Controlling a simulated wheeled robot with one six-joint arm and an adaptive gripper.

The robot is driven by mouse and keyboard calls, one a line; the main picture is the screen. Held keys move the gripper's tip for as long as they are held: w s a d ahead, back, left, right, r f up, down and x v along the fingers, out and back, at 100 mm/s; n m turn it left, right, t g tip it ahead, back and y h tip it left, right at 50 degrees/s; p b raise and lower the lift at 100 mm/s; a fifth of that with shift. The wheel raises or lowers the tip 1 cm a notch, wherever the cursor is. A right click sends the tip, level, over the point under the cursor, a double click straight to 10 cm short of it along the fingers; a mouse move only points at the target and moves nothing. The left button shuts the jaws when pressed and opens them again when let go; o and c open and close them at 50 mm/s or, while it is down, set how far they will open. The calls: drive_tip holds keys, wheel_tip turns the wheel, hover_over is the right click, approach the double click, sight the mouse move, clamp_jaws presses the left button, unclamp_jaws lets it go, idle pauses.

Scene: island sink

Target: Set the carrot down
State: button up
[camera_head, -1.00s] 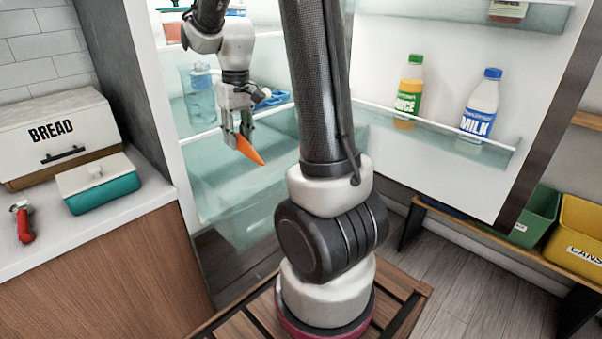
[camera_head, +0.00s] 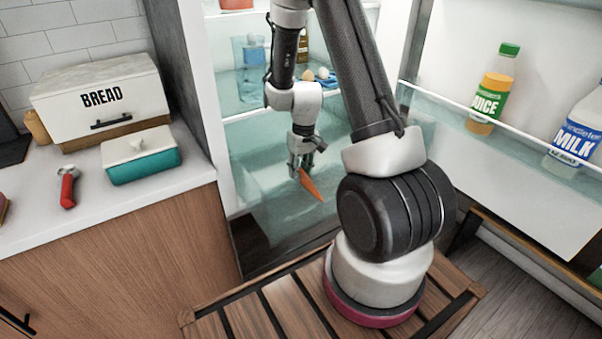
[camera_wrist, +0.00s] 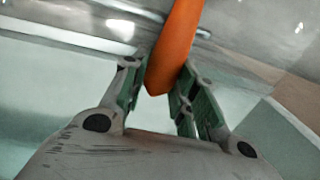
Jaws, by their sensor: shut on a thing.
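The orange carrot (camera_head: 310,187) is held in my gripper (camera_head: 298,170), pointing down and to the right in the head view. My gripper is low in the open fridge, in front of the glass-like lower drawer area. In the wrist view the carrot (camera_wrist: 174,45) sits between the green-padded fingers (camera_wrist: 160,92), which are shut on it. One end of the carrot runs out of the top of the wrist view. I cannot tell whether the carrot touches any surface.
A fridge shelf (camera_head: 245,112) above holds eggs and a blue item. The open door's shelf holds a juice bottle (camera_head: 491,92) and a milk bottle (camera_head: 577,135). A counter at left carries a bread box (camera_head: 98,105), a teal butter dish (camera_head: 141,158) and a red-handled tool (camera_head: 68,187).

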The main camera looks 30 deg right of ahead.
drive_tip(key=shift+f, duration=0.6)
drive_tip(key=o, duration=1)
drive_tip(key=shift+o, duration=0.2)
drive_tip(key=s+a+r+t, duration=0.1)
drive_tip(key=s+r, duration=0.3)
drive_tip(key=r, duration=1)
drive_tip(key=s+a+r+t, duration=0.1)
drive_tip(key=s+r, duration=0.3)
drive_tip(key=r, duration=0.9)
drive_tip(key=s+r+t, duration=0.1)
drive_tip(key=s+r, duration=0.2)
drive_tip(key=s, duration=0.4)
drive_tip(key=s+a+r+t, duration=0.1)
drive_tip(key=s+r, duration=0.2)
drive_tip(key=s, duration=0.4)
drive_tip(key=shift+r+h, duration=0.35)
drive_tip(key=shift+h, duration=0.05)
